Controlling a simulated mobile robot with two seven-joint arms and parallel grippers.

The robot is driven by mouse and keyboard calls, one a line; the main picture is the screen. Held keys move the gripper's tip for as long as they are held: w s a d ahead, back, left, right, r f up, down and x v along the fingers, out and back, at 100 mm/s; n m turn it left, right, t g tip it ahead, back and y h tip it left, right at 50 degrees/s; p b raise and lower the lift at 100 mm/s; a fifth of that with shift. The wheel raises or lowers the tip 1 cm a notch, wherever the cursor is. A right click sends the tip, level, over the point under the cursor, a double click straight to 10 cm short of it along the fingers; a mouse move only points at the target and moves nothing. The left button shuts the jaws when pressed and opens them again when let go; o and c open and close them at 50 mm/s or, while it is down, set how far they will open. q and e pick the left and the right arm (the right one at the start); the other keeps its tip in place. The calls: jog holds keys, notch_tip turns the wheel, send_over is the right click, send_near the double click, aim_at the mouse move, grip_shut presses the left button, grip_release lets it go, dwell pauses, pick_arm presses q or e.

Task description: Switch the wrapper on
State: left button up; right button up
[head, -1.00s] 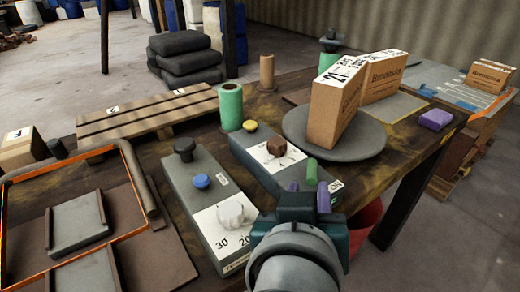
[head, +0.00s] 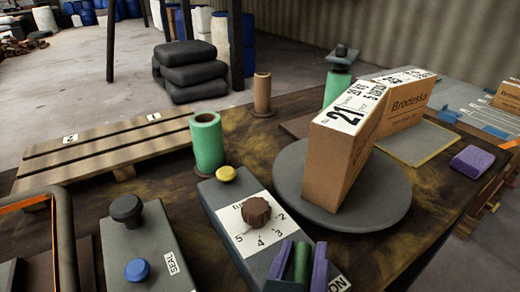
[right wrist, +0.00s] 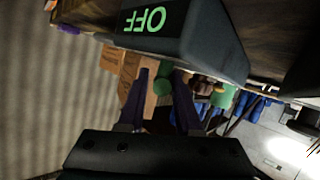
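The wrapper's turntable (head: 392,215) is a round grey plate with an upright Brodoska carton (head: 340,160) on it. Its grey control box (head: 228,212) has a brown dial (head: 256,213), a yellow button (head: 226,174) and, at the near end, an upright green lever (head: 301,262) by an ON label (head: 340,285). My right gripper (head: 300,266) has its purple fingers apart on either side of the lever; contact cannot be made out. In the right wrist view the fingers (right wrist: 163,102) stand apart below the box's OFF label (right wrist: 146,20). My left gripper is out of view.
A second grey box (head: 140,240) with black and blue knobs stands to the left. A green roll (head: 207,145), a wooden pallet (head: 95,150) and a purple block (head: 472,161) share the table. A further carton (head: 402,108) stands behind the turntable.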

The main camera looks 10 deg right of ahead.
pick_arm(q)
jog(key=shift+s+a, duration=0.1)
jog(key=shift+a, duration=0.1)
pick_arm(e)
jog(key=shift+s, duration=0.15)
jog(key=shift+c, duration=0.3)
grip_shut()
